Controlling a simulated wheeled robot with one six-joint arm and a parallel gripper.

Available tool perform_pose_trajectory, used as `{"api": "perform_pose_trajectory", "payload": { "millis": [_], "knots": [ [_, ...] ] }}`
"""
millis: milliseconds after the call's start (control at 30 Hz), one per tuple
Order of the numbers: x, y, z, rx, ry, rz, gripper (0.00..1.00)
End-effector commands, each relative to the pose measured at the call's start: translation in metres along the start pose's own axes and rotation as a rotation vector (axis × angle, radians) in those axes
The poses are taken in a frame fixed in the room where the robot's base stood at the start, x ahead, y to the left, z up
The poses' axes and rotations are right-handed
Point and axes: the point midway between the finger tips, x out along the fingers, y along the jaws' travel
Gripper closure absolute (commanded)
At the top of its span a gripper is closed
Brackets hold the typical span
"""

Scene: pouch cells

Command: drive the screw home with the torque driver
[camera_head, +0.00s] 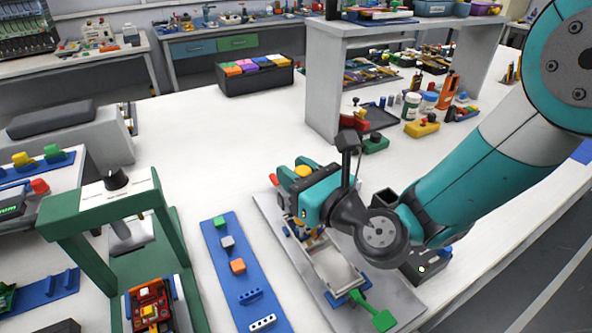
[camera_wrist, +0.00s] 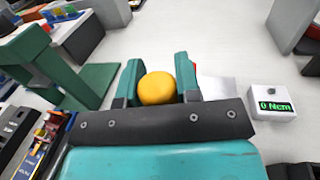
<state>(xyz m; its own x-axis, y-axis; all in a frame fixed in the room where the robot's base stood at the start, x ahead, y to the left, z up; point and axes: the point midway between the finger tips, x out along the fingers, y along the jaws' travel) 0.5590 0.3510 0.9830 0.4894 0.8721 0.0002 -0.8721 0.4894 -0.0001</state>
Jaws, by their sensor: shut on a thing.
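My gripper (camera_head: 303,184) is over the far end of a grey fixture plate (camera_head: 268,216) in the head view. It is shut on the torque driver, whose round yellow top (camera_head: 303,171) shows between the teal fingers. In the wrist view the yellow top (camera_wrist: 157,88) also sits between the two fingers (camera_wrist: 157,82). The driver's lower end is mostly hidden by my gripper and wrist. I cannot make out the screw or whether the driver touches it. A silver pouch cell (camera_head: 335,268) lies in the fixture, nearer than the driver.
A readout box (camera_wrist: 272,103) shows 0 Ncm. A green clamp handle (camera_head: 381,318) is at the fixture's near end. A blue strip (camera_head: 224,258) with small parts lies left, beside a green press frame (camera_head: 170,225).

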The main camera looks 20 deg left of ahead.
Motion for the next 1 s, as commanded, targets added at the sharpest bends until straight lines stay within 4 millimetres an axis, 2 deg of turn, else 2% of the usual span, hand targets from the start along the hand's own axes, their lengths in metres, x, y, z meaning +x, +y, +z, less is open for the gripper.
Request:
{"api": "perform_pose_trajectory", "payload": {
  "millis": [233, 1000],
  "knots": [
    [-0.001, 0.000, 0.002, 0.000, 0.005, 0.001, 0.93],
    [0.000, 0.000, 0.050, 0.000, 0.000, 0.000, 0.93]
  ]
}}
